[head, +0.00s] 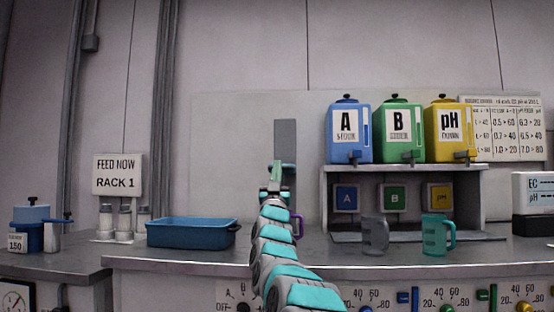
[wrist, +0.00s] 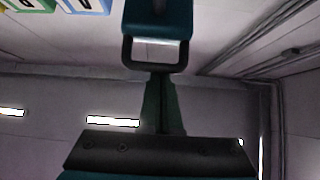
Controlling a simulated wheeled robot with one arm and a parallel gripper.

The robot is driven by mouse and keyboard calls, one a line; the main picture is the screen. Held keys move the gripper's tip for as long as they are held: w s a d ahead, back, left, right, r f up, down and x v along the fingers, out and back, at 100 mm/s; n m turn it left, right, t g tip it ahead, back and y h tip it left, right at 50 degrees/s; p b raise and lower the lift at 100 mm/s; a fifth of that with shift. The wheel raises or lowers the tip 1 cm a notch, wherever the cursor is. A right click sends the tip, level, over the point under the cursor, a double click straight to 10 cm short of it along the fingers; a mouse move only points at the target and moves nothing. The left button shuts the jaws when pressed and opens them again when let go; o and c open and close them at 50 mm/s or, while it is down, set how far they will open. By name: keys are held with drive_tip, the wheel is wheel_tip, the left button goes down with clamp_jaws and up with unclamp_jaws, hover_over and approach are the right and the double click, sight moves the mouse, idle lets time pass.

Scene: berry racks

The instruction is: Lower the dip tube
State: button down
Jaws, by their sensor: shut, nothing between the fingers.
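A grey upright plate (head: 286,135) stands at the back wall behind the bench, with a small teal piece (head: 288,167) across its lower part. In the wrist view a teal block (wrist: 157,20) with a dark loop handle (wrist: 128,52) hangs at the top centre. I cannot tell for sure whether this is the dip tube's handle; no tube is clearly visible. My gripper (head: 276,164) points up in front of the plate. In the wrist view my gripper (wrist: 162,76) is shut and empty, its fingertips at or very near the loop's edge; contact is unclear.
A blue tray (head: 191,246) stands left of my arm. A purple-handled vessel (head: 300,227) is partly hidden behind it. Right are a grey jug (head: 375,236), a teal jug (head: 434,232) and a shelf (head: 400,170) bearing blue, green and yellow tanks. A FEED NOW RACK 1 sign (head: 117,174) is left.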

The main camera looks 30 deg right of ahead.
wheel_tip(320, 180, down, 5)
drive_tip(key=shift+f+b, duration=0.1)
drive_tip(key=shift+b, duration=0.6)
drive_tip(key=shift+w, duration=0.1)
drive_tip(key=shift+f, duration=0.1)
drive_tip(key=s+a+f, duration=0.1)
drive_tip(key=s+a, duration=0.7)
drive_tip(key=s, duration=0.3)
drive_tip(key=shift+s+f, duration=0.35)
drive_tip(key=shift+s, duration=0.05)
